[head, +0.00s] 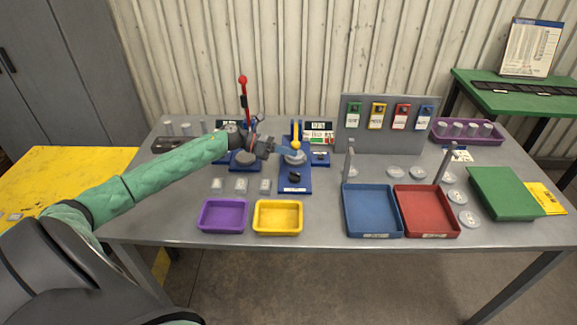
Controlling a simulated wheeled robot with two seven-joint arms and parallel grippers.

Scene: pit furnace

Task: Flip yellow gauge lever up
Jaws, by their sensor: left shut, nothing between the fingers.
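The yellow gauge lever (296,144) is on a blue base plate (296,185) at the middle of the table, above a round grey part. It is small in the picture, and I cannot tell its exact angle. My left gripper (284,150) reaches in from the left and is shut and empty, with its tips close to the yellow lever. I cannot tell whether they touch it. My right gripper is not in view.
A red-knobbed lever (243,90) stands upright behind my left forearm. A purple tray (222,230) and yellow tray (278,230) lie in front. Blue (372,235) and red (428,235) trays are to the right. A grey panel (385,142) with colored tags stands behind.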

